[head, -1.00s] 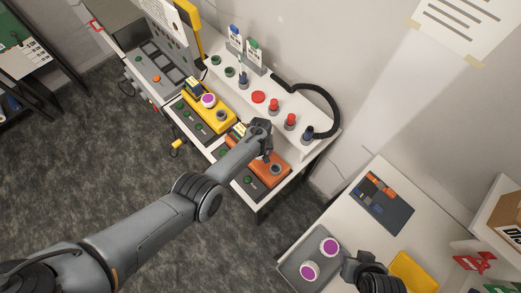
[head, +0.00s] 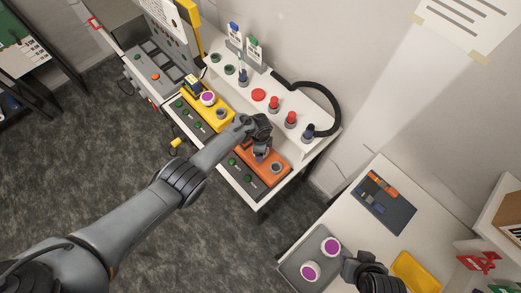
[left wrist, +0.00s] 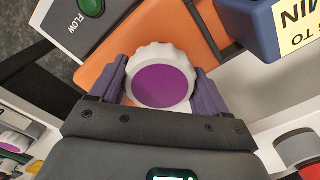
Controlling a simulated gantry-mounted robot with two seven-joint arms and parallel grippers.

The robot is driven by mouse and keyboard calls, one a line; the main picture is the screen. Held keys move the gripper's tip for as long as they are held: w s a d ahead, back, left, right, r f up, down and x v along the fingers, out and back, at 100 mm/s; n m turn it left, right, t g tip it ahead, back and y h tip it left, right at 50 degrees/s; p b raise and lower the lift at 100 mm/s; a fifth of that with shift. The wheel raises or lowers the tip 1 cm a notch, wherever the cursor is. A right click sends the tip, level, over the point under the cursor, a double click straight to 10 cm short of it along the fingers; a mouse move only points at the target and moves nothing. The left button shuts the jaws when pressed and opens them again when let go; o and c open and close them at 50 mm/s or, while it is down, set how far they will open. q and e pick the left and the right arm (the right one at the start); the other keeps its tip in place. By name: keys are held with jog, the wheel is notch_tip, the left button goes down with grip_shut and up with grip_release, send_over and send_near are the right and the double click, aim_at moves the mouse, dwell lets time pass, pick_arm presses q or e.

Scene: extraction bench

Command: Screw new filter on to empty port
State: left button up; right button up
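In the left wrist view a white ridged filter with a purple top (left wrist: 162,84) sits between the two purple fingers of my left gripper (left wrist: 161,92), which press close against its sides. It is over the orange unit (left wrist: 198,25), beside the blue box with a yellow label (left wrist: 285,25). In the head view my left gripper (head: 262,155) hides that filter. A grey empty port (head: 277,167) shows on the orange unit, right of my gripper. Two more filters (head: 330,246) (head: 310,271) stand on the tray at lower right. My right gripper (head: 352,268) is beside them, its fingers unclear.
The yellow unit (head: 222,122) carries a purple-topped filter (head: 207,98) and a grey port (head: 221,113). Red and green caps and a black hose (head: 335,105) occupy the shelf behind. A yellow tray (head: 415,270) lies right of my right gripper.

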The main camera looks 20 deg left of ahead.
pick_arm(q)
jog(key=o, duration=0.4)
